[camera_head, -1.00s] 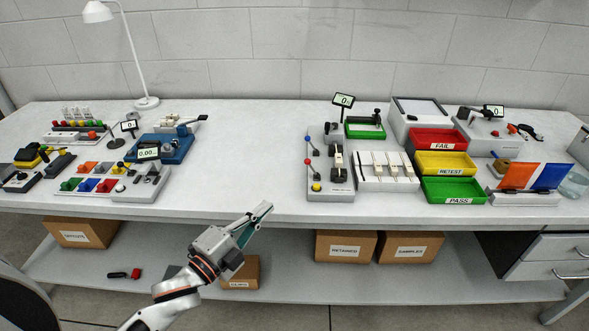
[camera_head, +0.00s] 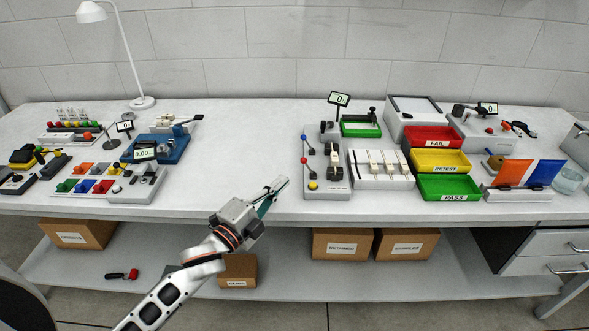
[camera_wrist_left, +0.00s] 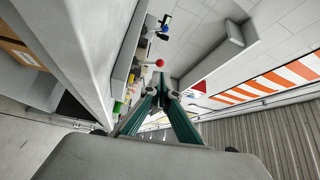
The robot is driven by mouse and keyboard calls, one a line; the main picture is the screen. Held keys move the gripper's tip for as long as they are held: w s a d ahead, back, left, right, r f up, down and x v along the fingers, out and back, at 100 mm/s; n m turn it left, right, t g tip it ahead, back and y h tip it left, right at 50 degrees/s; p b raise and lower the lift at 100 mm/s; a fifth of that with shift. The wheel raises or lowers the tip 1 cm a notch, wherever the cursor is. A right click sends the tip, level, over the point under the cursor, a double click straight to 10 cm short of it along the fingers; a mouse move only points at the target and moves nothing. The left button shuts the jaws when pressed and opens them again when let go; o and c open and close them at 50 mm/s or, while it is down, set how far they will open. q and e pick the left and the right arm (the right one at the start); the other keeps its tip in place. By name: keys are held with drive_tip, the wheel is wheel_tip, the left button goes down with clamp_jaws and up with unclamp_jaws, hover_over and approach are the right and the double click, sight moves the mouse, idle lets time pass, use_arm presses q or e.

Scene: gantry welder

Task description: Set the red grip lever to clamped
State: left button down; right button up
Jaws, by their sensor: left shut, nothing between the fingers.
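The red-balled grip lever (camera_head: 304,153) stands at the left edge of a grey fixture (camera_head: 325,189) on the bench, in front of a blue-balled lever. The red ball also shows in the left wrist view (camera_wrist_left: 160,62), beyond the fingertips. My left gripper (camera_head: 282,182) is shut and empty. It is near the bench's front edge, to the left of the fixture and nearer me than the red lever, not touching it. My right gripper is in neither view.
White slotted fixture (camera_head: 382,182) and red, yellow and green bins (camera_head: 447,188) stand to the right. A blue device (camera_head: 160,148) and small-part stations are on the left. The bench middle is clear.

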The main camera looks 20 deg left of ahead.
sight(307, 166)
use_arm(q)
drive_tip(key=x, duration=0.6)
drive_tip(key=shift+w+d, duration=0.1)
drive_tip(key=shift+w, duration=0.2)
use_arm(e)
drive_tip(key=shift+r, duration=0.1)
use_arm(q)
drive_tip(key=shift+r, duration=0.1)
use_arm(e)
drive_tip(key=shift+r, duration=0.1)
